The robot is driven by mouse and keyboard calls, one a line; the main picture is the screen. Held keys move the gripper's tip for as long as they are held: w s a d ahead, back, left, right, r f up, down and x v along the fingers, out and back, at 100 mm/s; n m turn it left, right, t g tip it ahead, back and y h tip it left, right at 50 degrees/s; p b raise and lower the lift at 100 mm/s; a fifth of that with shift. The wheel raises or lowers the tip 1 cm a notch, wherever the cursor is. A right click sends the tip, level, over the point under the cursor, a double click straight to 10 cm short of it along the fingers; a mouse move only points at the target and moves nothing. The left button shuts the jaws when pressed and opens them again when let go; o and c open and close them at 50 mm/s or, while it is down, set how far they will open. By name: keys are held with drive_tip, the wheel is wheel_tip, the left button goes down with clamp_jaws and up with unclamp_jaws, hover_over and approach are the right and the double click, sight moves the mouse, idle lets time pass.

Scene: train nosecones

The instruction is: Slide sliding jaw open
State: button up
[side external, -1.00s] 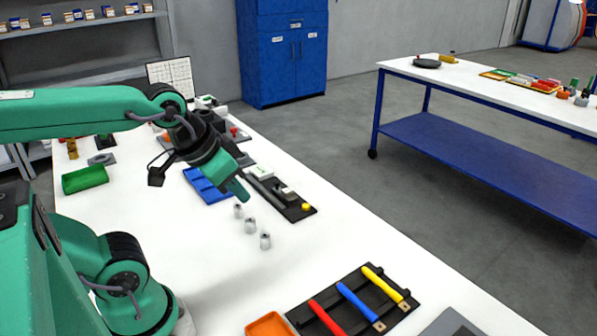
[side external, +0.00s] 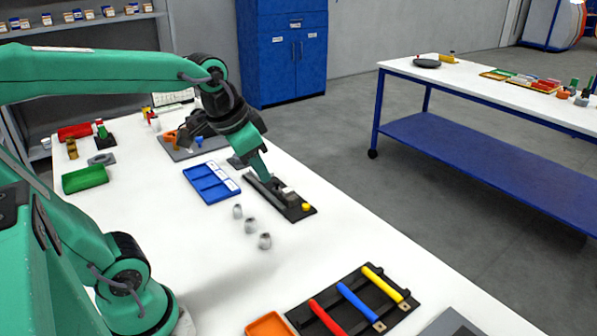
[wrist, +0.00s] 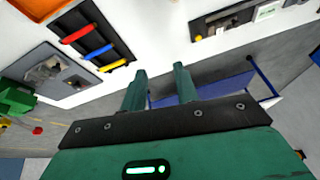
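A black vise-like fixture (side external: 300,212) lies on the white table. It carries a small grey block (side external: 288,194), and a yellow knob (side external: 305,207) sits at its near end. I cannot tell which block is the sliding jaw. My gripper (side external: 264,176) points down at the far half of the fixture and hides part of it; contact cannot be told. In the wrist view, my gripper (wrist: 160,80) has its two fingers apart with nothing between them. The fixture (wrist: 235,18) and its yellow knob (wrist: 198,38) show at the top, beyond the fingertips.
Several grey nosecones (side external: 250,226) stand left of the fixture. A blue divided tray (side external: 211,196) lies behind them. A black rack (side external: 350,290) with red, blue and yellow bars and an orange tray (side external: 269,325) lie nearer. The table's right edge is close to the fixture.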

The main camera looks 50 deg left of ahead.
drive_tip(key=w+a+m+g, duration=0.1)
drive_tip(key=w+a+m, duration=0.1)
drive_tip(key=w+a, duration=0.4)
drive_tip(key=m+g, duration=0.4)
drive_tip(key=m, duration=0.1)
approach(277, 181)
drive_tip(key=shift+s+d, duration=0.1)
drive_tip(key=shift+s, duration=0.1)
drive_tip(key=shift+a+f, duration=0.3)
drive_tip(key=shift+f, duration=0.05)
drive_tip(key=shift+f, duration=0.1)
drive_tip(key=shift+f, duration=3.8)
